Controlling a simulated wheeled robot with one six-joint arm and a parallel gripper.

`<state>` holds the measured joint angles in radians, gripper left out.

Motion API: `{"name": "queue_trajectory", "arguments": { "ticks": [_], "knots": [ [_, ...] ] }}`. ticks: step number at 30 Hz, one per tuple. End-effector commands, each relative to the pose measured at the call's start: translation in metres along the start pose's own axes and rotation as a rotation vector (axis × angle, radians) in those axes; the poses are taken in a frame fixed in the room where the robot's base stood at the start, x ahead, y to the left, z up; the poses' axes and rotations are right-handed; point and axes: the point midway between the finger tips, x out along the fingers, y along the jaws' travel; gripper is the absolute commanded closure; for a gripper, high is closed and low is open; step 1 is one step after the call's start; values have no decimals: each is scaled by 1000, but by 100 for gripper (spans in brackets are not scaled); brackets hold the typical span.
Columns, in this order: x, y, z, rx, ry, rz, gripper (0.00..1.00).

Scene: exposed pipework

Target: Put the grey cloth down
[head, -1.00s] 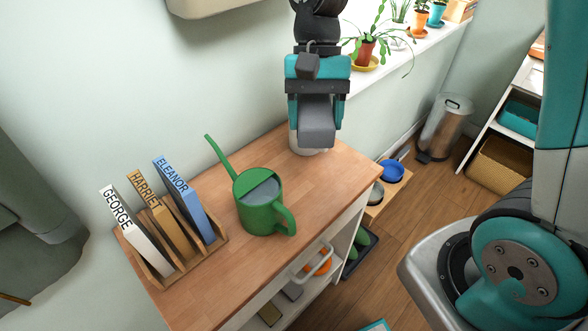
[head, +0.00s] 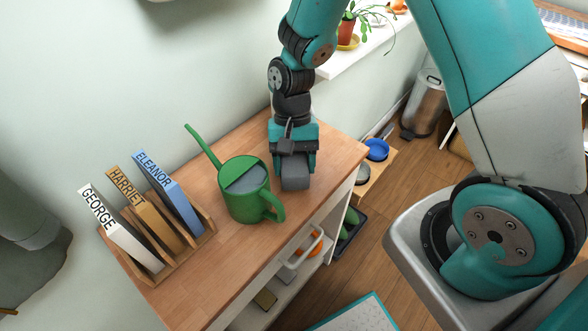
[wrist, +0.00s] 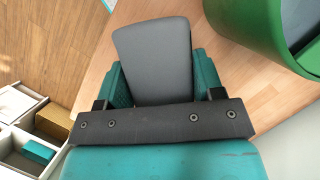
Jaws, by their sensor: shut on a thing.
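The grey cloth (head: 295,183) looks like a smooth, rounded slab at the end of my gripper (head: 294,160) in the head view. In the wrist view, the cloth (wrist: 155,55) sits between the two teal fingers of my gripper (wrist: 160,76), which is shut on it. They are over the wooden top (head: 225,285) of the cabinet, just right of the green watering can (head: 247,195). I cannot tell whether the cloth touches the wood. Part of the cloth is hidden by the gripper.
The watering can stands close to the cloth. A wooden rack (head: 188,257) with several name-labelled books is at the left. Free wood lies in front of the can. The cabinet's right edge is near my gripper; a blue bowl (head: 376,149) is beyond it.

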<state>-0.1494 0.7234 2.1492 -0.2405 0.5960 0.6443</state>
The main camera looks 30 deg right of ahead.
Motion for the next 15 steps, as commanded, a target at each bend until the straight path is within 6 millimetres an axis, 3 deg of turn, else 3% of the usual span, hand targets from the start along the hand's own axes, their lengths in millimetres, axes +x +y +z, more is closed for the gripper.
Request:
{"name": "queue_trajectory", "arguments": {
  "ticks": [6, 15],
  "knots": [
    [25, 0, -10, 1, -2, 1, 61],
    [27, 0, -11, 0, -1, 0, 61]
  ]
}}
